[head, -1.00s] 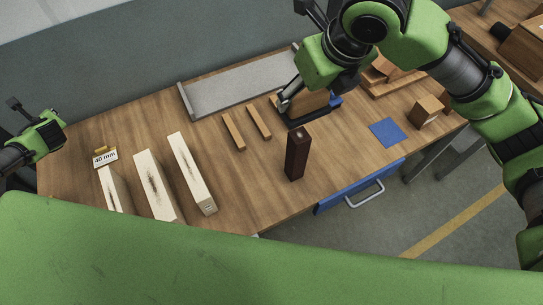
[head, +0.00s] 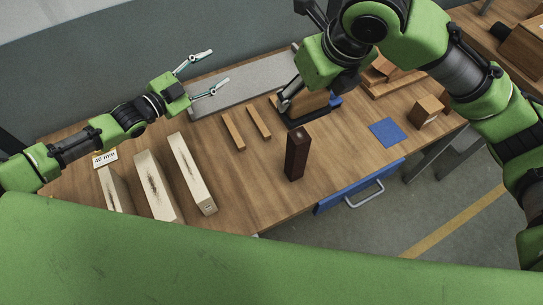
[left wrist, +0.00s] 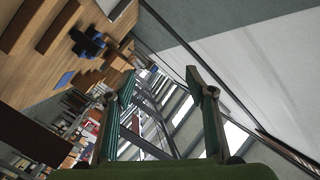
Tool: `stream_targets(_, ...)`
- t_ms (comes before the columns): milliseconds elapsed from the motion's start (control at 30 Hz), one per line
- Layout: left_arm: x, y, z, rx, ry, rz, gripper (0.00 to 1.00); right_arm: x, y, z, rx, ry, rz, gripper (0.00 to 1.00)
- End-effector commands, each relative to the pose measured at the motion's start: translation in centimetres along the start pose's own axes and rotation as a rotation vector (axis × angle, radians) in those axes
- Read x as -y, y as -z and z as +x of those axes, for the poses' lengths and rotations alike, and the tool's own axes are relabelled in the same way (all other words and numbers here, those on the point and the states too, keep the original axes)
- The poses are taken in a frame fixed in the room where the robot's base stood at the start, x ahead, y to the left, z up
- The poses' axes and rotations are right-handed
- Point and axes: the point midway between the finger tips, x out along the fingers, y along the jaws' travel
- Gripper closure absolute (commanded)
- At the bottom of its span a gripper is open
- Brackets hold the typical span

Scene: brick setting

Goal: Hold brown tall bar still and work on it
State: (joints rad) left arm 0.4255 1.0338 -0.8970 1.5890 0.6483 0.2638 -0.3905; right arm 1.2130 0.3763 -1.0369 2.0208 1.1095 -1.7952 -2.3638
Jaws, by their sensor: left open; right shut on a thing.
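The brown tall bar (head: 297,153) stands upright on the workbench, near its front edge, in the head view. My left gripper (head: 208,73) is open and empty, in the air by the grey tray, up and left of the bar. Its two spread fingers (left wrist: 162,100) frame the left wrist view, with nothing between them. My right gripper (head: 289,101) is shut on a wooden block with a dark base (head: 309,104), just behind the bar. The contact between fingers and block is partly hidden by the arm. Neither gripper touches the bar.
Two thin wooden strips (head: 234,132) lie left of the bar. Several pale beams (head: 192,174) lie further left, by a "40 mm" label (head: 105,158). The grey tray (head: 240,88) is at the back. A blue square (head: 388,132) and wooden block (head: 426,111) are right.

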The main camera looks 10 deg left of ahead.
Motion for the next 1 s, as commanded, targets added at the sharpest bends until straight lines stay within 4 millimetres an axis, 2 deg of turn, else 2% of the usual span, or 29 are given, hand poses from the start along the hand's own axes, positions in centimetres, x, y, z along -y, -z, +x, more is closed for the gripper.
stream_targets(33,-0.7,3.1,0.7,-0.093,0.008,-0.100,0.50,0.0,-0.1,-0.1,0.002,0.000,0.000,0.55)
stream_targets(100,-2.8,6.8,0.8,-0.206,-0.004,-0.259,0.50,0.0,-0.1,0.0,0.002,0.000,0.000,0.55)
stream_targets(167,-6.0,8.6,0.5,-0.261,-0.041,-0.381,0.50,0.0,0.0,0.0,0.002,0.000,0.000,0.55)
stream_targets(300,-13.8,10.3,-1.2,-0.283,-0.147,-0.551,0.50,0.0,-0.1,-0.1,0.002,0.000,0.000,0.55)
stream_targets(400,-18.4,11.0,-2.6,-0.273,-0.214,-0.626,0.50,0.0,-0.1,-0.1,0.002,0.000,0.000,0.55)
stream_targets(500,-21.9,11.6,-3.9,-0.262,-0.265,-0.678,0.50,0.0,-0.1,-0.1,0.002,0.000,0.000,0.55)
stream_targets(600,-24.2,12.1,-4.8,-0.253,-0.300,-0.712,0.50,0.0,-0.1,-0.1,0.002,0.000,0.000,0.55)
stream_targets(767,-25.7,12.6,-5.1,-0.249,-0.322,-0.734,0.50,0.0,-0.1,-0.1,0.002,0.000,0.000,0.55)
stream_targets(1000,-26.3,13.7,-2.1,-0.250,-0.323,-0.733,0.50,0.0,-0.1,-0.1,0.002,0.000,0.000,0.55)
